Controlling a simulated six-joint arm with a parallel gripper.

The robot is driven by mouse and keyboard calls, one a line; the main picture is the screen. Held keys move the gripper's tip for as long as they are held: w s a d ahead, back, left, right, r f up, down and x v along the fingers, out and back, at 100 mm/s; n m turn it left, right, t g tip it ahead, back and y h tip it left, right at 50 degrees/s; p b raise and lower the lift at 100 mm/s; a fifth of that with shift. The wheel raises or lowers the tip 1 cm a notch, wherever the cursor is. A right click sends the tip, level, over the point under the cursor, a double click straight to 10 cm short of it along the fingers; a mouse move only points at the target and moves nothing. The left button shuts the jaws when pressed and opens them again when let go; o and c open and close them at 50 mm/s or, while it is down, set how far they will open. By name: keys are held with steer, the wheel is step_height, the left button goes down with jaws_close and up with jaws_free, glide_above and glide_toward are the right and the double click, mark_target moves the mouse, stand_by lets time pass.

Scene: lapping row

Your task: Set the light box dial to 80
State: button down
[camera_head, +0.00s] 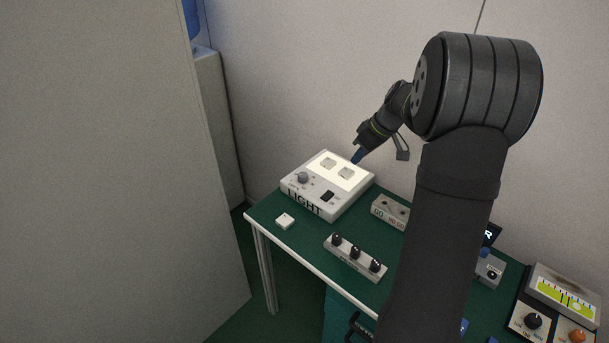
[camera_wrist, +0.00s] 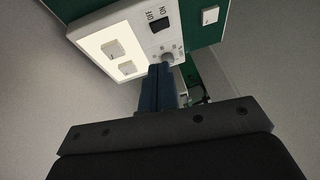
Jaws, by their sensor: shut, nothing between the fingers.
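The white light box (camera_head: 326,206), lettered LIGHT, sits on the left end of the green bench. Its grey dial (camera_head: 303,177) is at the front left of its top, and a black switch (camera_head: 327,196) is to the right of it. The dial's setting is too small to read. My gripper (camera_head: 357,157) is shut and empty, with blue fingers, by the box's back right side in the head view. In the wrist view the fingers (camera_wrist: 158,72) point toward the box, and the dial (camera_wrist: 168,58) shows just beyond their tips. They look apart from it.
Two white tiles (camera_head: 328,162) (camera_head: 346,173) lie on the lit panel. A loose white tile (camera_head: 285,220) is on the bench in front. A three-knob strip (camera_head: 355,258) and a GO/NO GO block (camera_head: 389,211) stand to the right. A tall grey panel (camera_head: 110,170) fills the left.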

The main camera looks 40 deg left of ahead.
steer(key=c, duration=2.1)
jaws_free()
steer(key=o, duration=0.4)
steer(key=shift+a, duration=0.25)
steer(key=o, duration=0.7)
steer(key=a+n+h, duration=0.1)
steer(key=a+n, duration=0.5)
steer(key=a, duration=0.1)
steer(key=shift+w+a+r+h, duration=0.1)
steer(key=shift+a+r+h, duration=0.05)
steer(key=shift+h, duration=0.25)
steer(key=n+t+h, duration=0.1)
steer(key=n+h, duration=0.2)
steer(key=n, duration=0.7)
glide_toward(303, 174)
steer(key=f, duration=0.9)
steer(key=shift+s, duration=0.3)
steer(key=c, duration=1)
